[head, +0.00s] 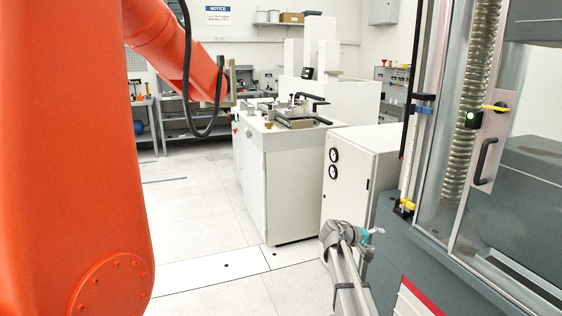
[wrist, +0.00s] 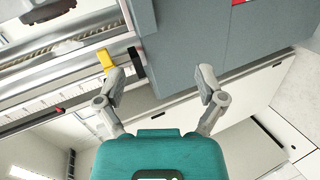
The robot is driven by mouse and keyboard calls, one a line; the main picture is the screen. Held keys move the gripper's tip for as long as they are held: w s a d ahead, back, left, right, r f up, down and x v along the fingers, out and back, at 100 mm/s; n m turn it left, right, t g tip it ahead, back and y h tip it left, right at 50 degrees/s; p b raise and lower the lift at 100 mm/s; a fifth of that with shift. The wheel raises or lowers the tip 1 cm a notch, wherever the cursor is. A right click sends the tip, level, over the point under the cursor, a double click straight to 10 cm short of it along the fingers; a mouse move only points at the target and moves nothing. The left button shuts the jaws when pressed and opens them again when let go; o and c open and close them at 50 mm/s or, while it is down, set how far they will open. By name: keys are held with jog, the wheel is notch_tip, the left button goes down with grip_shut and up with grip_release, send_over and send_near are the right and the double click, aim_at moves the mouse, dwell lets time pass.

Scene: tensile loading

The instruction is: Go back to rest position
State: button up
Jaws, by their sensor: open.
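My gripper (wrist: 160,74) is open and empty in the wrist view. Its two grey fingers stand wide apart in front of the teal body, with nothing between them. The left fingertip looks close to a yellow clip (wrist: 105,60) on the testing machine; I cannot tell whether they touch. Past the fingers is the machine's grey base (wrist: 215,35). In the head view the testing machine (head: 400,265) stands at the right. A grey arm link with a small teal part shows at its left side; the gripper's fingers cannot be made out there.
A white cabinet (head: 352,185) with two round gauges stands left of the machine. Behind it is a white bench (head: 280,200) with a fixture on top. Shelves (head: 185,125) line the back wall. The floor (head: 195,220) left of the bench is clear. A large orange arm blocks the far left.

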jog(key=s+a+f+m+g+y, duration=0.1)
jog(key=s+a+f+y, duration=0.35)
jog(key=s, duration=0.55)
jog(key=s+a+f+g+y, duration=0.2)
jog(key=s+a+f+y, duration=0.15)
jog(key=s+a, duration=0.4)
jog(key=s+a+f+m+g+y, duration=0.1)
jog(key=s+a+f+y, duration=0.35)
jog(key=s, duration=0.65)
notch_tip(320, 180, up, 20)
jog(key=p, duration=2)
jog(key=shift+d+r+y, duration=0.15)
jog(key=shift+r+y, duration=0.05)
jog(key=shift+y, duration=0.25)
